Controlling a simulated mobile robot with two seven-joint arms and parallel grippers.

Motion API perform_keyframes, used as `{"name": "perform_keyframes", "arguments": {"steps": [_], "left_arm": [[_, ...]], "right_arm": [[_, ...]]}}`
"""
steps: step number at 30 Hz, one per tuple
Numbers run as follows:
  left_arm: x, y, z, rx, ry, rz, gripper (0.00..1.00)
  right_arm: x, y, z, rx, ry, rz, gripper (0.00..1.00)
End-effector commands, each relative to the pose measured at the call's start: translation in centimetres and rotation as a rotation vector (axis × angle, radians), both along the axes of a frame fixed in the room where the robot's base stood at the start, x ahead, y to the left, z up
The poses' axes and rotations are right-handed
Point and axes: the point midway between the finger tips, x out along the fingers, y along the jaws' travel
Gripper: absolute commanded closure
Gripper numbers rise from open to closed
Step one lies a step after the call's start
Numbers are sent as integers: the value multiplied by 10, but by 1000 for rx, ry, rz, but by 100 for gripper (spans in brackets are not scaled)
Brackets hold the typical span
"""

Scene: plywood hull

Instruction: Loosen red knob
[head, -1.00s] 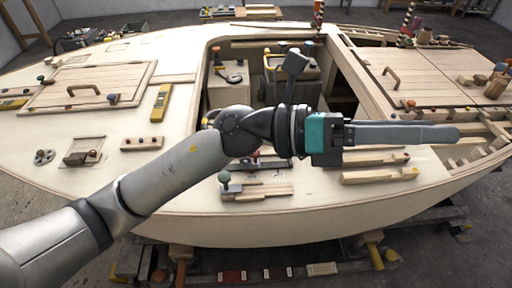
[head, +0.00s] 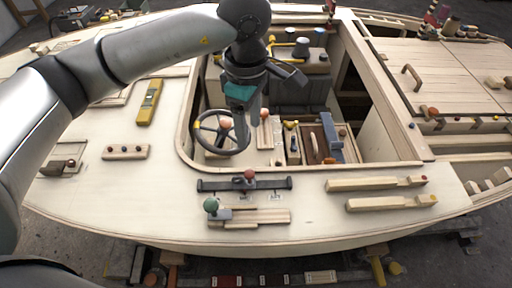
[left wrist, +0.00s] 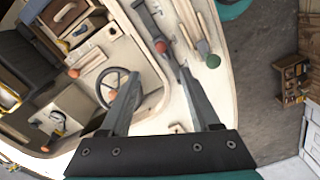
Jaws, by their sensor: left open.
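The red knob (head: 249,175) stands on a dark slotted rail (head: 215,185) on the near side deck. In the left wrist view the red knob (left wrist: 161,47) shows beyond the fingertips, roughly in line with the gap between them. My left gripper (head: 243,125) points down over the cockpit's near edge, above and behind the knob in the head view. Its two fingers (left wrist: 158,72) are apart with nothing between them. It does not touch the knob. My right gripper is not in view.
A green knob (head: 211,205) on a wooden slide stands in front of the rail. A steering wheel (head: 222,132) with an orange knob lies just inside the cockpit. Wooden bars (head: 375,183) lie to the right. A yellow level (head: 150,102) lies on the left deck.

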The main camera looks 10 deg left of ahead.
Motion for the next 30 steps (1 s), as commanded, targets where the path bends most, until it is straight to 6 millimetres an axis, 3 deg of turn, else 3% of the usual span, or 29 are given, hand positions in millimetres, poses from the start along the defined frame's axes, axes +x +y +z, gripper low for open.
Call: {"name": "perform_keyframes", "arguments": {"steps": [5, 11, 21, 30], "left_arm": [[0, 2, -11, 6, 2, 1, 37], [-1, 1, -48, 5, 5, 2, 37], [-1, 1, -120, 4, 3, 2, 37], [0, 0, -150, 2, 0, 1, 37]], "right_arm": [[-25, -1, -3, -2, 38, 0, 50], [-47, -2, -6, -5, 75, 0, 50], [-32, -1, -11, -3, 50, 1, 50], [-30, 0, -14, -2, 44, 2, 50]]}}
